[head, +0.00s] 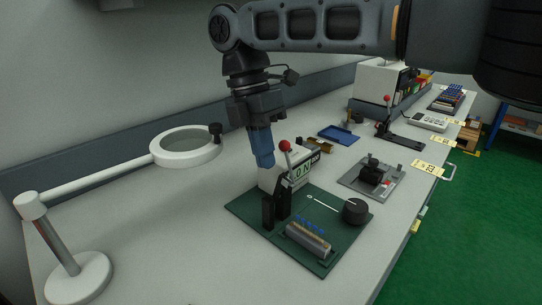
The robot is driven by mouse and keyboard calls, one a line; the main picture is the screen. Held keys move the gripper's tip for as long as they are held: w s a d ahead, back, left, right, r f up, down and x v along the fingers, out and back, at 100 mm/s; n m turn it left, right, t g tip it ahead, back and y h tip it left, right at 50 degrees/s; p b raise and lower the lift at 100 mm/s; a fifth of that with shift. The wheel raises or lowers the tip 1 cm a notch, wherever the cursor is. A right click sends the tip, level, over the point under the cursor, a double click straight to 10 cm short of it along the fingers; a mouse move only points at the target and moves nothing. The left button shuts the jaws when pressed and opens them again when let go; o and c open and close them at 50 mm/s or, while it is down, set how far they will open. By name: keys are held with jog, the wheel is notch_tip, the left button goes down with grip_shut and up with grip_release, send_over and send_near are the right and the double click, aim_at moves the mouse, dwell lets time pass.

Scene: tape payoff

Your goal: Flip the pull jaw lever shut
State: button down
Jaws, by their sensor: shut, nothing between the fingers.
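A dark lever with a red ball knob (285,146) rises from the fixture on the green base plate (245,207). A black clamp-like post (275,208) and a ribbed block (308,240) sit on the same plate. My gripper (266,163) has blue fingers, points down, and is shut and empty. It shows just left of the red knob; I cannot tell whether they touch.
A black dial (355,211) stands on the green plate's right side. A magnifier lamp (186,145) is at the left. A grey fixture (371,180), a blue tray (338,134) and another red-knobbed lever (387,99) stand farther back.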

jog(key=shift+s+d+f, duration=0.25)
jog(key=shift+s+d, duration=0.3)
jog(key=shift+d, duration=0.1)
